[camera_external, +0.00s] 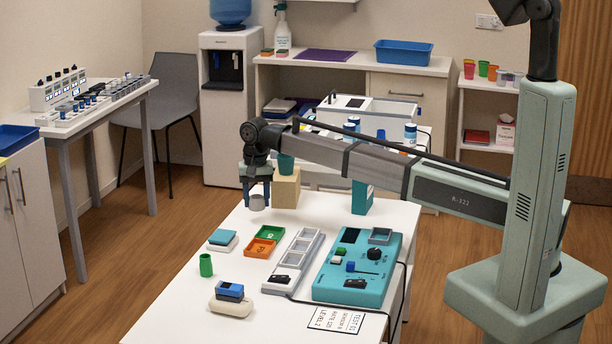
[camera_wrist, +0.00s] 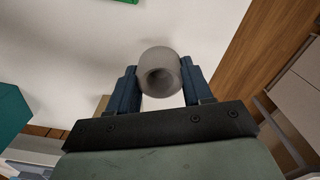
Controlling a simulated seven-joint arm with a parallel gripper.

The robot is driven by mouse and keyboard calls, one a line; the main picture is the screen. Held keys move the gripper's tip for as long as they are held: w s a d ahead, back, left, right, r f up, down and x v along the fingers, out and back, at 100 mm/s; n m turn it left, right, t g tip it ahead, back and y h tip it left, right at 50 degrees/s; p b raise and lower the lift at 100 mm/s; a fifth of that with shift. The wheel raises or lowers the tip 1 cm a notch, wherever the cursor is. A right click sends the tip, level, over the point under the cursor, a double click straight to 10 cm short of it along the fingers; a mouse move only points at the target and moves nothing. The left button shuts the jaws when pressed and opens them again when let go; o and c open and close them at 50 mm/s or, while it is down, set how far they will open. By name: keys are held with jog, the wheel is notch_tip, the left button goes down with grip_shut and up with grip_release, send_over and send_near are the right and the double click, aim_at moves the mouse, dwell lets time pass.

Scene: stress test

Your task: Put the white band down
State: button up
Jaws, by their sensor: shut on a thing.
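The white band (camera_wrist: 160,71) is a short, pale grey-white ring with a round hole, seen in the wrist view between my fingers. My gripper (camera_wrist: 157,82) is shut on it, one dark blue finger on each side. In the external view my gripper (camera_external: 257,200) hangs over the far left part of the white table (camera_external: 225,290), with the band (camera_external: 257,203) at its fingertips. The band appears to be held above the table; the exact gap beneath it is hard to tell.
A wooden block (camera_external: 286,190) stands just right of my gripper, with a teal cup (camera_external: 286,165) at its top. A green tray (camera_external: 270,233), an orange tray (camera_external: 260,248), a teal-topped block (camera_external: 222,238), a green cup (camera_external: 206,265) and a teal console (camera_external: 335,285) stand nearer the front.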

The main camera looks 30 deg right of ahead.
aim_at(257, 209)
jog(key=shift+f, duration=1.85)
jog(key=o, duration=1)
jog(key=shift+f, duration=0.1)
notch_tip(257, 209, up, 12)
jog(key=shift+r, duration=0.15)
jog(key=shift+w, duration=0.1)
